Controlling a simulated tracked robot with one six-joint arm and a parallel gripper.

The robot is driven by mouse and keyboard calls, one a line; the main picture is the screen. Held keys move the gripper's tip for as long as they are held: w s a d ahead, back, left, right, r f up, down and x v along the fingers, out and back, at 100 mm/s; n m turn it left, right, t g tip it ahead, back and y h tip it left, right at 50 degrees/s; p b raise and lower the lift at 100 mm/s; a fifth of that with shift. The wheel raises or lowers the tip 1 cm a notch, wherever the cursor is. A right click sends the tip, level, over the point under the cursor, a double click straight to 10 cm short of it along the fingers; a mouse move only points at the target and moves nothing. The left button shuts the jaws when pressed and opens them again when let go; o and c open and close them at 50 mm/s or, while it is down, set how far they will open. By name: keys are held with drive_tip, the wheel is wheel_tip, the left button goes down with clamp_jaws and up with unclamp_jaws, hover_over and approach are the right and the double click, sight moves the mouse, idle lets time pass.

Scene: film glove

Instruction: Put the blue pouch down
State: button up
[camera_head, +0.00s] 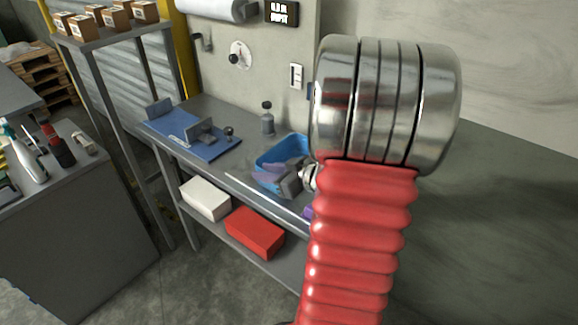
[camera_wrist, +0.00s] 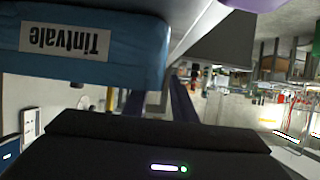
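A blue object (camera_head: 283,150) stands on the grey bench by my gripper (camera_head: 268,174) in the head view. It looks like an open-topped bin, and I cannot tell whether it is the blue pouch or holds it. In the wrist view a large blue surface (camera_wrist: 85,42) with an upside-down "Tintvale" label is very close; whether it is the same object is unclear. My gripper's grey and purple parts overlap the blue object's front in the head view.
On the bench (camera_head: 205,165) are a blue mat (camera_head: 190,145) with a grey fixture and a grey bottle (camera_head: 267,122). A white box (camera_head: 205,198) and a red box (camera_head: 254,232) sit on the lower shelf. A side counter (camera_head: 65,210) stands at left.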

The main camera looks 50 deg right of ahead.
drive_tip(key=shift+c, duration=0.7)
clamp_jaws()
wheel_tip(320, 180, up, 18)
idle(0.5)
idle(0.5)
